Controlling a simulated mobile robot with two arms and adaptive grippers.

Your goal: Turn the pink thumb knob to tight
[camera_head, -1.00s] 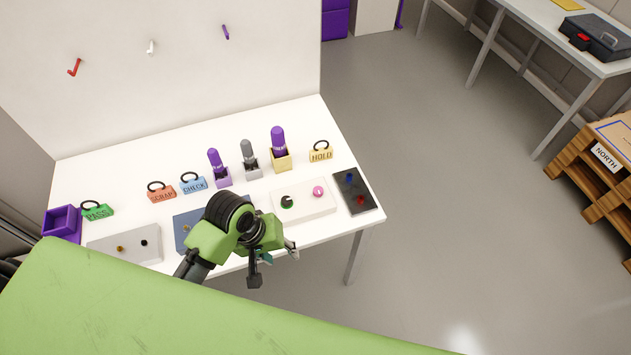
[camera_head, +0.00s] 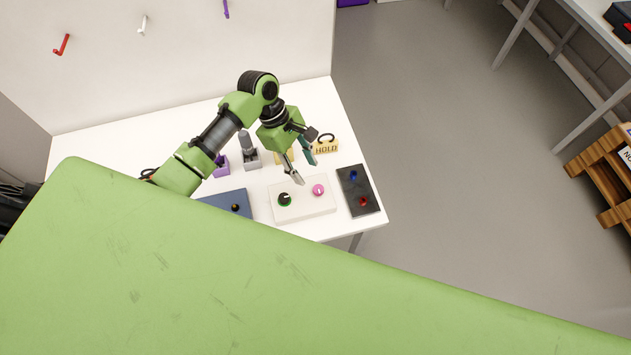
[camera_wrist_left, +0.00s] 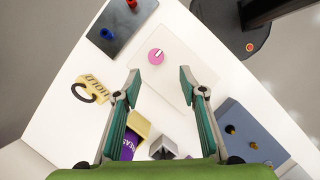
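The pink thumb knob (camera_head: 318,190) sits on the right part of a white panel (camera_head: 306,208) on the table. In the left wrist view the pink knob (camera_wrist_left: 156,56) shows a pale pointer mark on its face, just beyond the fingertips; the lettering for its positions is not readable. My left gripper (camera_head: 304,168) is above the panel's back edge, fingers pointing down, with a wide gap between them. In the left wrist view the left gripper (camera_wrist_left: 160,72) is open and empty, not touching the knob. My right gripper is not in view.
A black-and-green knob (camera_head: 285,199) shares the white panel. A dark panel (camera_head: 350,186) with blue and red knobs lies to its right, a blue panel (camera_head: 225,198) to its left. A HOLD tag (camera_head: 327,148) and grey holder (camera_head: 250,158) stand behind.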

